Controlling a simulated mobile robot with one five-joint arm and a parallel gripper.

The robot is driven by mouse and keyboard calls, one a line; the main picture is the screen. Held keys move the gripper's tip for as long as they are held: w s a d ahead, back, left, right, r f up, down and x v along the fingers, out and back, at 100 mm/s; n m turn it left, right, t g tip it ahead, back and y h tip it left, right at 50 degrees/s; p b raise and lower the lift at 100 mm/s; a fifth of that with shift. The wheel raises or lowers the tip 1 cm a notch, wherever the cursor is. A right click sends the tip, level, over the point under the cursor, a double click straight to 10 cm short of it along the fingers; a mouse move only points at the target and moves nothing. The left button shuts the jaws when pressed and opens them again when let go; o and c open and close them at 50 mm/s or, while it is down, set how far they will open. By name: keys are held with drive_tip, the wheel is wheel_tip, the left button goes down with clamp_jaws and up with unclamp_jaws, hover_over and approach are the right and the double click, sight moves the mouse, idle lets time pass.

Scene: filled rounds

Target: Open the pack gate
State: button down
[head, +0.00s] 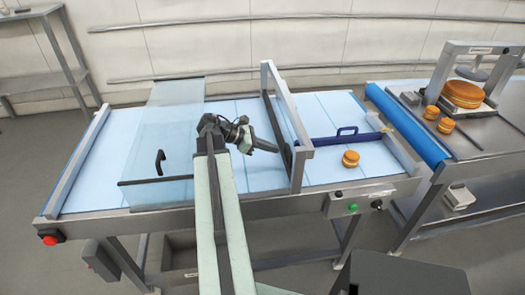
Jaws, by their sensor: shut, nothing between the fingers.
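A dark blue bar with a raised handle (347,131) lies across the belt's right part, beyond the metal arch; it looks like the pack gate, though no label on it is readable. It appears to span from the arch to the belt's far right side. My gripper (268,147) is over the middle of the belt, left of the arch and apart from the blue bar. It is shut and empty, pointing right. A filled round (351,158) sits on the belt in front of the blue bar.
A clear guard (170,120) with a black handle covers the belt's left part. The metal arch (285,120) stands between my gripper and the blue bar. A blue roller (405,125) and a steel table with rounds (445,126) stand at right. Buttons (352,208) are on the front rail.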

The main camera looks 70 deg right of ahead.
drive_tip(key=b+x, duration=0.1)
drive_tip(key=x, duration=0.3)
wheel_tip(320, 180, up, 11)
drive_tip(key=p, duration=1.1)
drive_tip(key=shift+r, duration=0.1)
